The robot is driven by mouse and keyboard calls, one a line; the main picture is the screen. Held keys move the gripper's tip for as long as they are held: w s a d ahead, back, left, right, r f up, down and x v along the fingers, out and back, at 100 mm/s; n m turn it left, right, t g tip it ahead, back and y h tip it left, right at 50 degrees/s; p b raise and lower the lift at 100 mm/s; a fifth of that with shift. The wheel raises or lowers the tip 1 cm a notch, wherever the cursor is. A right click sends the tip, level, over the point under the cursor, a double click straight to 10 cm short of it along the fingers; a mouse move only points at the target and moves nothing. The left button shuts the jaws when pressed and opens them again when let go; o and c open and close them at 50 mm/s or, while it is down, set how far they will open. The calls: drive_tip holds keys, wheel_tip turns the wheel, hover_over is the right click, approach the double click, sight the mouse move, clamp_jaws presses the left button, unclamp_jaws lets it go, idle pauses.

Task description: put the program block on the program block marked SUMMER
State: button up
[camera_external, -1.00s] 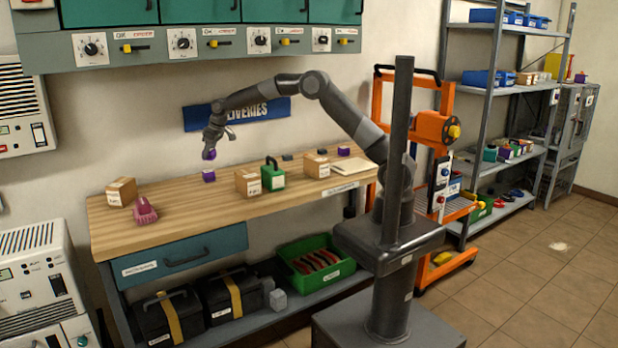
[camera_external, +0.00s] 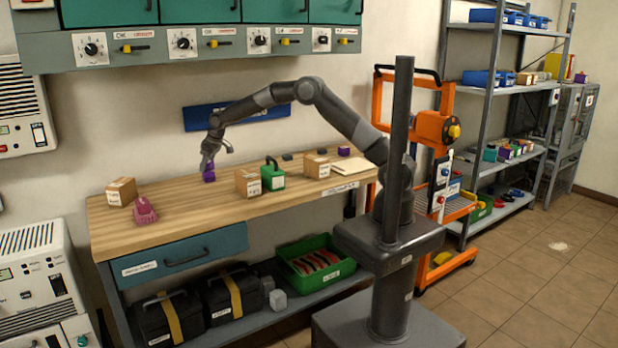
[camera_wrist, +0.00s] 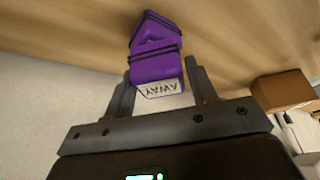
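A purple program block with a white label reading AWAY (camera_wrist: 158,75) sits between the fingers of my gripper (camera_wrist: 160,82) in the wrist view. The fingers lie along both its sides with no clear gap. A second purple block (camera_wrist: 152,32) is directly beyond it, and the two appear to touch. In the external view my gripper (camera_external: 207,160) is low over the workbench, and the purple blocks (camera_external: 209,174) show as one small stack under it. No SUMMER label is readable, so I cannot confirm the lower block's marking.
On the wooden workbench (camera_external: 180,212) stand cardboard boxes (camera_external: 247,183), a green case (camera_external: 272,178) and a pink item (camera_external: 144,211). Another purple block (camera_external: 344,151) is at the bench's back right. Bare wood lies left of the stack.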

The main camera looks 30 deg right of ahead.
drive_tip(key=shift+o, duration=1.3)
drive_tip(key=shift+r, duration=0.1)
drive_tip(key=v, duration=1.2)
